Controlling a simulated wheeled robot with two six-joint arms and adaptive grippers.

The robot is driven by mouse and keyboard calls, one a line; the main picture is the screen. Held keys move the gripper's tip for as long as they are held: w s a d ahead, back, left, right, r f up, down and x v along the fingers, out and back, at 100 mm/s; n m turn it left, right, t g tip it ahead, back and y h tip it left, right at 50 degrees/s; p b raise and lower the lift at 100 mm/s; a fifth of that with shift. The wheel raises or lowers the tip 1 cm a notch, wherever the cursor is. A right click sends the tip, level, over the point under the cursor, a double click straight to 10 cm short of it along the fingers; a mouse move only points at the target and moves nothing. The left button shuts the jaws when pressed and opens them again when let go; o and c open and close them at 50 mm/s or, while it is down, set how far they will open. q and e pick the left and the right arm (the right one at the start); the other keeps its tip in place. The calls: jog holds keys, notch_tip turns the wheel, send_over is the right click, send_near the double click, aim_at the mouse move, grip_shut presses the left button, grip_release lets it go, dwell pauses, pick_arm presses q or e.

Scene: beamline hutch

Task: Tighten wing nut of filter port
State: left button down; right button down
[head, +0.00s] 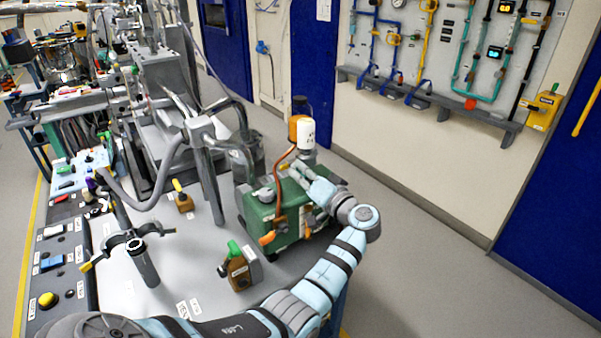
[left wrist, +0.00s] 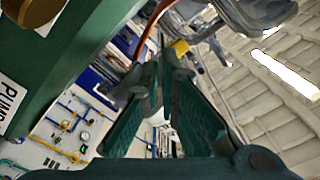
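The green pump box (head: 270,208) stands at the bench's right side, with an orange-and-white filter (head: 302,130) above it. My left gripper (head: 290,167) is beside the pump's top, below the filter. In the left wrist view its dark green fingers (left wrist: 163,85) run close together towards their tips. A small yellow part (left wrist: 180,47) shows just past the tips; I cannot tell whether it is a wing nut or whether the fingers touch it. The pump's green side (left wrist: 85,50) fills the upper left. No wing nut is clearly seen. My right gripper is not in view.
A copper-coloured hose (head: 279,180) rises beside the pump, close to my gripper. The floor (head: 430,270) to the right is clear.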

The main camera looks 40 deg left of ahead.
pick_arm(q)
jog(key=m+p, duration=0.1)
jog(key=m, duration=0.2)
jog(key=shift+m, duration=0.3)
jog(key=m+p, duration=0.1)
jog(key=m, duration=0.3)
jog(key=shift+m+p, duration=0.3)
jog(key=m+p, duration=0.2)
jog(key=m, duration=0.3)
jog(key=shift+m+p, duration=0.75)
jog(key=shift+m, duration=0.85)
jog(key=shift+f, duration=0.1)
jog(key=c, duration=2.1)
grip_release()
jog(key=shift+d, duration=0.1)
